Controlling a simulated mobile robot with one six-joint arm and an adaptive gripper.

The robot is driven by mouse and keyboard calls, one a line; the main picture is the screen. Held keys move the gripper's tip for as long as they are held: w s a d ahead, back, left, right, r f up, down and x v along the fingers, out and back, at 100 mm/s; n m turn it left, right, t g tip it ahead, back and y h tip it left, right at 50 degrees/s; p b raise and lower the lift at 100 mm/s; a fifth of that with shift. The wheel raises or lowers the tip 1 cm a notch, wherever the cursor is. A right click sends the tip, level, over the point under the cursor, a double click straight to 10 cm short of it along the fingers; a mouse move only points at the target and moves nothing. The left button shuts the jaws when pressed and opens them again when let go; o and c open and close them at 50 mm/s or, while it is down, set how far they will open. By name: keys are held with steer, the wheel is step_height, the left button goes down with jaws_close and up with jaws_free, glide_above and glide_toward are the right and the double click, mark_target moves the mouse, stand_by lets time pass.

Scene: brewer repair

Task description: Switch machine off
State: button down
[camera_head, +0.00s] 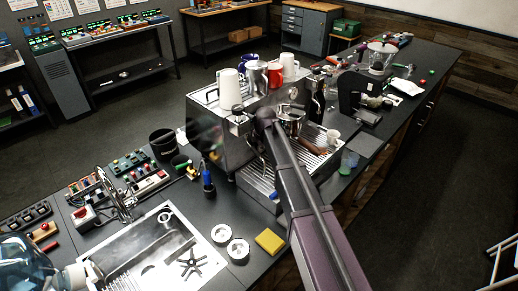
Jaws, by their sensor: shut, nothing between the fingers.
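The coffee machine (218,152) is a boxy metal espresso machine in the middle of the counter. Its front faces to the right and toward me, with a ribbed drip tray (262,188) below. A portafilter (312,149) with a brown handle shows at its front. A round dial (293,93) sits high on the front. I cannot make out a power switch or whether the machine is on. My arm rises from the bottom right, across the machine's front, and hides part of it. I cannot make out my gripper or its fingers among the dark parts near the machine.
White cups (229,88) and red cups (275,75) stand on the machine. A blue-handled tool (207,178) and black cup (163,143) stand left of it. A yellow sponge (269,241) lies in front, near a metal sink (150,250). A black grinder (352,92) stands right.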

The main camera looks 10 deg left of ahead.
steer(key=shift+d, duration=0.1)
steer(key=shift+s+d+r+p, duration=0.4)
steer(key=shift+d, duration=0.1)
stand_by(0.4)
steer(key=s+d+r+p, duration=0.2)
steer(key=d, duration=0.1)
steer(key=shift+s+d+r, duration=0.2)
steer(key=shift+s+r, duration=0.05)
steer(key=shift+s, duration=0.1)
stand_by(0.7)
steer(key=s+d+f+m+g+b, duration=0.1)
steer(key=s+d+f+m+b, duration=0.2)
steer(key=s+d+m, duration=0.7)
steer(key=s+d+f+m+g+h+b, duration=0.1)
steer(key=s+d+f+m+b, duration=0.3)
steer(key=s+d+m, duration=0.6)
steer(key=s+d+f+g, duration=0.1)
steer(key=s+d, duration=0.1)
steer(key=s, duration=0.2)
steer(key=shift+s+f+m, duration=0.35)
steer(key=shift+m, duration=0.05)
